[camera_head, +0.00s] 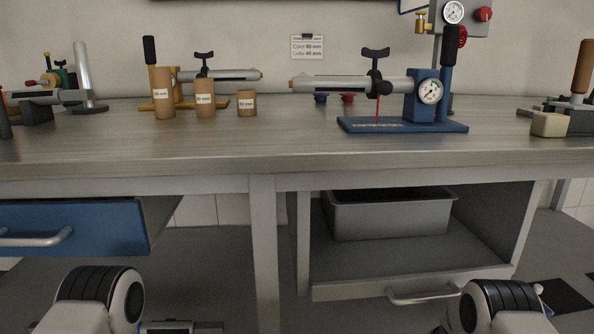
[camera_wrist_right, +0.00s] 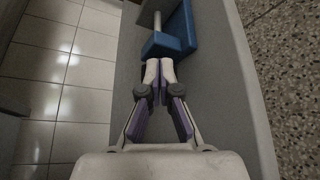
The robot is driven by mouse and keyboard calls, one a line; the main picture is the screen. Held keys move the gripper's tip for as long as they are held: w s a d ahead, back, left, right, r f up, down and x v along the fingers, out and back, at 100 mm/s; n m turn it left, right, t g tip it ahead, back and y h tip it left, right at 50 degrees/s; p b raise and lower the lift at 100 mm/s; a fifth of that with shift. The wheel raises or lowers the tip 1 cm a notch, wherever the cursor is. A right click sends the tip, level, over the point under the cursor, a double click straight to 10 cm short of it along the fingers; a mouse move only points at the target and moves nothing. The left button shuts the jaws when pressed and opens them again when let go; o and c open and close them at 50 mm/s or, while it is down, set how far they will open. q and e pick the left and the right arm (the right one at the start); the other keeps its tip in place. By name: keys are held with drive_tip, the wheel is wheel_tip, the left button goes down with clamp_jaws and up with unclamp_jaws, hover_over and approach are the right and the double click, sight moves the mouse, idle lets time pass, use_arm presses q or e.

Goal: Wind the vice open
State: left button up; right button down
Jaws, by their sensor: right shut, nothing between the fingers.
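I cannot single out a vice with certainty in the head view. At the bench's left end is a cluster of grey, green and red parts (camera_head: 60,82) beside a grey post (camera_head: 83,72). At the right end is a dark metal device (camera_head: 580,119) with a wooden handle (camera_head: 583,66), partly cut off. My right gripper (camera_wrist_right: 160,64) is shut and empty in the right wrist view, its tips close to a blue block (camera_wrist_right: 165,45) with a pale rod; contact is unclear.
A blue stand with a gauge (camera_head: 430,92) and a yellow stand (camera_head: 182,88) hold grey cylinders on the bench (camera_head: 250,152). Several brown labelled tubes (camera_head: 205,99) stand in front of the yellow one. A blue drawer (camera_head: 75,226) juts out; a grey bin (camera_head: 390,217) sits below.

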drive_tip(key=shift+s+a+r+p, duration=0.1)
drive_tip(key=shift+s+a+p, duration=0.1)
drive_tip(key=shift+a, duration=1.3)
drive_tip(key=shift+s+a+r+p, duration=0.1)
drive_tip(key=shift+s+a+p, duration=0.1)
drive_tip(key=shift+a, duration=1.25)
